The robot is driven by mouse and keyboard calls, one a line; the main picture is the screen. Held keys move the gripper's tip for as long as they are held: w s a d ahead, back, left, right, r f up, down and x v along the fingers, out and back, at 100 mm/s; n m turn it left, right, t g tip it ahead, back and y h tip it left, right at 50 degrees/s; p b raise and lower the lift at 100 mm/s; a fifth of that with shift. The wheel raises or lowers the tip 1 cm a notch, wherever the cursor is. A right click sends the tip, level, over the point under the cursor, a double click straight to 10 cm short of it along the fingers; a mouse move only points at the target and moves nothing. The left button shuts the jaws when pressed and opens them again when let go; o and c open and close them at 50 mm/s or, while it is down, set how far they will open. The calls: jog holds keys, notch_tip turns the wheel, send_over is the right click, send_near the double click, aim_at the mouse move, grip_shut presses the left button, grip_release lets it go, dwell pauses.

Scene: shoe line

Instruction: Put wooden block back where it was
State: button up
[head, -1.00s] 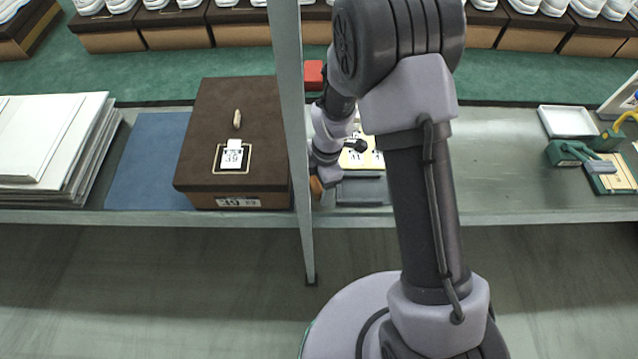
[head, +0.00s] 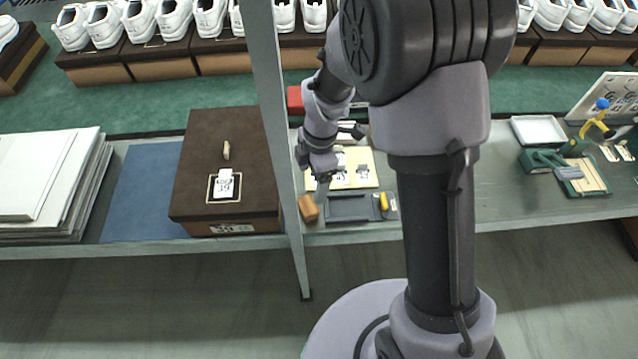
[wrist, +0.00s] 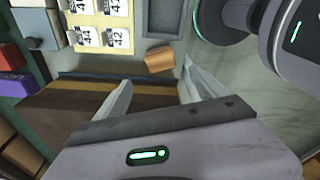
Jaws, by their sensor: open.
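The wooden block (head: 309,208) is a small orange-brown piece on the metal bench (head: 430,226), near its front edge, just right of the grey upright post. In the wrist view the block (wrist: 160,59) lies beyond the fingertips, in line with the gap between them and apart from both. My gripper (wrist: 158,73) is open and empty. In the head view my gripper (head: 321,190) is small, above and just right of the block; its fingers are hard to make out.
A dark tray (head: 348,207) lies right of the block, with a yellow piece (head: 384,201) at its right end. A board with number cards (head: 362,181) lies behind. The post (head: 275,120) and brown shoebox (head: 190,190) stand left.

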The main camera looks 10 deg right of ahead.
notch_tip(320, 180, up, 12)
jog(key=s+d+m+t, duration=0.2)
jog(key=d+m, duration=0.1)
jog(key=m, duration=0.4)
jog(key=s+d+r+m+t, duration=0.2)
jog(key=s+r+m, duration=0.4)
jog(key=s+m, duration=0.2)
jog(key=s+d+r+m+t, duration=0.2)
jog(key=s+r+m, duration=0.4)
jog(key=m, duration=0.4)
jog(key=shift+s+r+m+y, duration=0.3)
jog(key=shift+s+r, duration=0.05)
jog(key=shift+s, duration=0.55)
jog(key=shift+f+b, duration=0.8)
jog(key=shift+b, duration=0.1)
